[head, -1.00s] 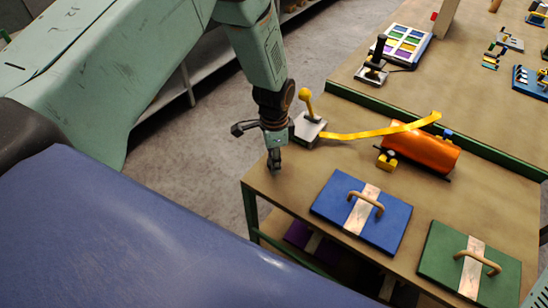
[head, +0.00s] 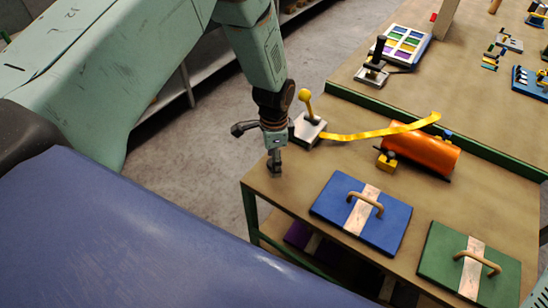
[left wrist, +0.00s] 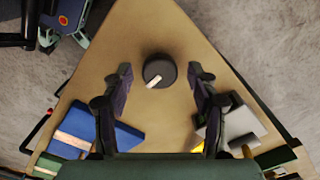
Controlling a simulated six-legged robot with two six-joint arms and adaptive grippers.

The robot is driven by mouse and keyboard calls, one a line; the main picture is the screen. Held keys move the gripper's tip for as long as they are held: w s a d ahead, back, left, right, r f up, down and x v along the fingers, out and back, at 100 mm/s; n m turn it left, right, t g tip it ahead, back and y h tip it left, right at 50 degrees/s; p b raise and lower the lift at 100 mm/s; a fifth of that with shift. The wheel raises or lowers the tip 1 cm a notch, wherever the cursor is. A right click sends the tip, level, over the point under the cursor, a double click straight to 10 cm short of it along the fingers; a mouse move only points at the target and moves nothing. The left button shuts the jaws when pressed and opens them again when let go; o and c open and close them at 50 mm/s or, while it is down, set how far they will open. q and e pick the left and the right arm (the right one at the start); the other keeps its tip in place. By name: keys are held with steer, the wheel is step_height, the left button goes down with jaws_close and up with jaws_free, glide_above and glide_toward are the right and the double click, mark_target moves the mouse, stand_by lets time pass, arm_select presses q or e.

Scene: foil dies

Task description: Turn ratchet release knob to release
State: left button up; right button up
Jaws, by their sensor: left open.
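The knob (left wrist: 159,71) is a round black disc with a white pointer mark, on the tan bench top near its corner. In the left wrist view it sits between and just beyond the fingertips of my left gripper (left wrist: 160,76), which is open and empty. The fingers are apart from each other, one on each side of the knob. In the head view my left gripper (head: 274,166) points down over the bench's near left corner, and I cannot make the knob out clearly there. My right gripper is not in view.
A grey block with a yellow-knobbed lever (head: 306,106) stands close behind the gripper. A yellow strip (head: 365,132) runs to an orange roll (head: 425,152). Blue (head: 338,204) and green (head: 440,250) handled plates lie to the right. Bare bench (head: 300,170) lies between.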

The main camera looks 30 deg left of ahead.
arm_select(q)
steer(key=shift+r, duration=0.1)
step_height(320, 180, up, 12)
stand_by(0.5)
steer(key=shift+f, duration=0.2)
